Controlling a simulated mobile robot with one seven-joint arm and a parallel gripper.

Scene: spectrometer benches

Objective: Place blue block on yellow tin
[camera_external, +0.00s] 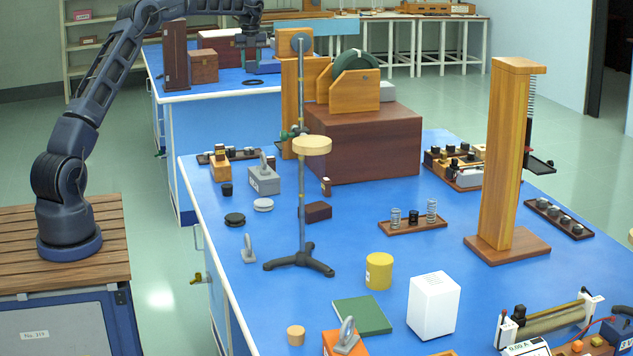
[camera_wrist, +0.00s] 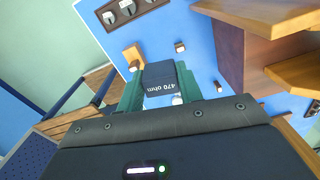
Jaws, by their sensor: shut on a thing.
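The yellow tin (camera_external: 379,271) stands upright on the front bench, left of and behind a white box. Its top is bare. My gripper is far behind and to the left of it.
A stand with a tall rod (camera_external: 301,205) rises left of the tin. A white box (camera_external: 433,306), a green book (camera_external: 362,316) and a tall wooden column (camera_external: 505,160) are around it. A large brown box (camera_external: 355,145) with wooden apparatus stands at the front bench's far end.

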